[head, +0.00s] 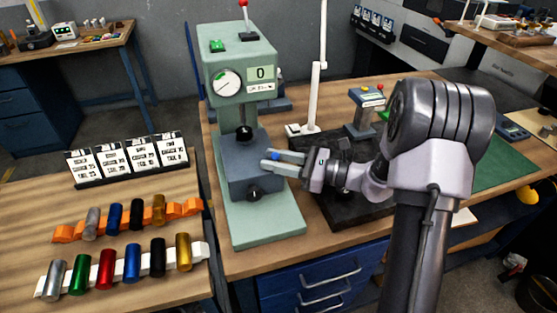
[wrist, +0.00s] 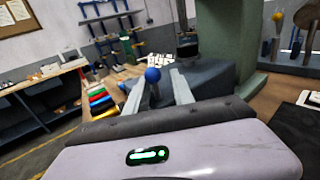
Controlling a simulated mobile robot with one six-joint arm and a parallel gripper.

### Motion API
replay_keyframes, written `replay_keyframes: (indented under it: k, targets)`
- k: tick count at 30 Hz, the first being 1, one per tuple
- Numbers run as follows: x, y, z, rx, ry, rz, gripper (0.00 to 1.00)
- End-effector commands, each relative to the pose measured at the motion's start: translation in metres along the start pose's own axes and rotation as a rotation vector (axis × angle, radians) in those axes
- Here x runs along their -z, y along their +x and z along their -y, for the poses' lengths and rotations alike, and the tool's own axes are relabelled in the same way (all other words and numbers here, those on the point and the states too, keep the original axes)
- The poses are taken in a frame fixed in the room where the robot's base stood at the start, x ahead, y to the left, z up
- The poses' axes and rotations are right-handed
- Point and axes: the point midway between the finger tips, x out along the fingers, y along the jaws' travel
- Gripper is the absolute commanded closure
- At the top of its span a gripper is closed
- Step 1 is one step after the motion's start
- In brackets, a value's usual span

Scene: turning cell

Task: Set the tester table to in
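The tester (head: 237,75) is a pale green press-like machine with a round gauge, a display reading 0 and a red-tipped lever on top. Its table is a dark grey block (head: 238,181) on the green base, under the spindle. A blue ball knob (head: 275,155) is at the table's right side; it also shows in the wrist view (wrist: 152,75). My gripper (head: 266,160) is open, with its fingers reaching toward the table from the right. In the wrist view the knob lies between the fingers, nearer the left one; whether they touch is unclear.
At left, several coloured cylinders lie on an orange rack (head: 64,234) and a white rack (head: 118,268), with a row of cards (head: 128,158) behind. A white stand (head: 315,95) and a small grey device (head: 366,108) stand right of the tester. A black plate (head: 345,213) lies beneath my wrist.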

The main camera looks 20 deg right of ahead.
Motion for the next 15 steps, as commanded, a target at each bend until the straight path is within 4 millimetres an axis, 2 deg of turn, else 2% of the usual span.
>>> replay_keyframes:
  k: [5,8,15]
  targets:
    - [0.001,-0.003,0.0,0.0,0.001,-0.001,0.71]
    - [0.0,-0.015,0.0,0.002,0.001,-0.002,0.71]
    - [-0.002,-0.072,0.001,0.004,0.002,-0.001,0.71]
